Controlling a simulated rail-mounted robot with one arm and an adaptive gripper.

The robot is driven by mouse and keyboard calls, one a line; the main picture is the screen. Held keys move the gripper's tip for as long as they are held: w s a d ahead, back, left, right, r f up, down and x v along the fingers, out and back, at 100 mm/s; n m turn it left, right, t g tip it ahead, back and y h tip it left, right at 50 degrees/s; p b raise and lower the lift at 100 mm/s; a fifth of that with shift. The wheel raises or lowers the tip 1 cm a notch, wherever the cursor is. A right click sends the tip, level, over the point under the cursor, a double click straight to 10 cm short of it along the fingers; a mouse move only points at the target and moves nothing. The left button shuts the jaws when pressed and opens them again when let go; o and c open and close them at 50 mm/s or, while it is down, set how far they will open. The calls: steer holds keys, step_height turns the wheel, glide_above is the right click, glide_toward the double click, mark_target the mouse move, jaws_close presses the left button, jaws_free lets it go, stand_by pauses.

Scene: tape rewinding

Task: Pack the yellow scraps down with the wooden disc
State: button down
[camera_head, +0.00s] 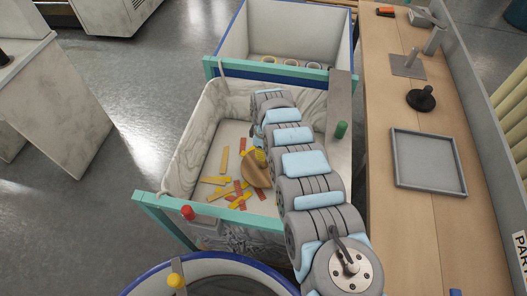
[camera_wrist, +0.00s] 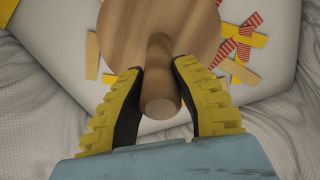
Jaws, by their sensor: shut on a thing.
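The wooden disc (camera_wrist: 185,20) has a round wooden handle (camera_wrist: 159,92). My gripper (camera_wrist: 158,70) is shut on this handle, with yellow ridged fingers on both sides of it. In the head view the disc (camera_head: 256,173) is tilted inside the marble-patterned bin, just above or touching the scraps; I cannot tell which. Yellow scraps (camera_head: 215,181) lie flat and scattered on the bin floor, mixed with red ones. In the wrist view, yellow scraps (camera_wrist: 235,69) and red-striped scraps (camera_wrist: 244,22) show around the disc. The disc hides what is under it.
The lined bin (camera_head: 187,135) has teal rails (camera_head: 230,217) at front and back. A white box with a blue rim (camera_head: 240,45) stands behind it. A wooden bench (camera_head: 395,215) at right holds a grey tray (camera_head: 428,160) and a black-based peg (camera_head: 421,99). A blue-rimmed round container (camera_head: 215,268) is in front.

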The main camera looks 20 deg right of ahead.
mark_target(263, 170)
steer(key=shift+f+b, duration=4.7)
steer(key=shift+f, duration=1.85)
step_height(263, 170, up, 10)
steer(key=p, duration=1)
steer(key=shift+r, duration=0.1)
